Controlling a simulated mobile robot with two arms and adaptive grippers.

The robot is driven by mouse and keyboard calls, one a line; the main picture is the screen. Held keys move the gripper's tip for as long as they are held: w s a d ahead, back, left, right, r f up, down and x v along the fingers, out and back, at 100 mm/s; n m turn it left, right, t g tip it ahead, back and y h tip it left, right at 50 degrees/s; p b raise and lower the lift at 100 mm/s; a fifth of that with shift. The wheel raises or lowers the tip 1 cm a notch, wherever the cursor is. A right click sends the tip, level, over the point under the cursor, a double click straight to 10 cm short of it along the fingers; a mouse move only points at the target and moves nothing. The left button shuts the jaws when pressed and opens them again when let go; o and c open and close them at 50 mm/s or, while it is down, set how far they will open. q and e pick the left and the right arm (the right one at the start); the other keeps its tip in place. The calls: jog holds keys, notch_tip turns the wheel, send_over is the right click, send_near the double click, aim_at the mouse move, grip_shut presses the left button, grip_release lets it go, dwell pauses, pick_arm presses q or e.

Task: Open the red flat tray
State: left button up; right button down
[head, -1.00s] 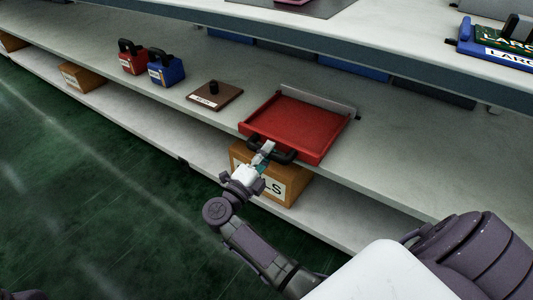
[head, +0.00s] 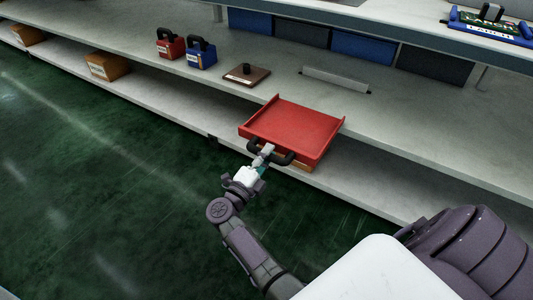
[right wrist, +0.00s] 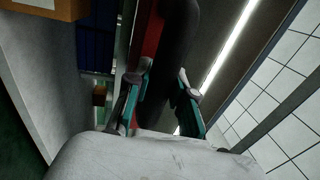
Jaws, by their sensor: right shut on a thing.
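The red flat tray (head: 295,128) sticks out over the front edge of the middle shelf, a gap apart from the grey bar (head: 335,79) on that shelf. Its black handle (head: 284,158) faces me. My right gripper (head: 263,157) is shut on this handle. In the right wrist view, the teal fingers of the right gripper (right wrist: 163,88) are at either side of the black handle (right wrist: 180,35), with the red tray (right wrist: 149,35) beside it. My left gripper is in no view.
A brown plate with a black knob (head: 246,75), a blue block (head: 201,54) and a red block (head: 170,45) stand left of the tray. A cardboard box (head: 107,66) is on the lower shelf. Another box is mostly hidden under the tray. Green floor in front is clear.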

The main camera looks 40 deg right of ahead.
jog(key=shift+s+a, duration=0.1)
jog(key=shift+a, duration=0.1)
jog(key=c, duration=1)
grip_release()
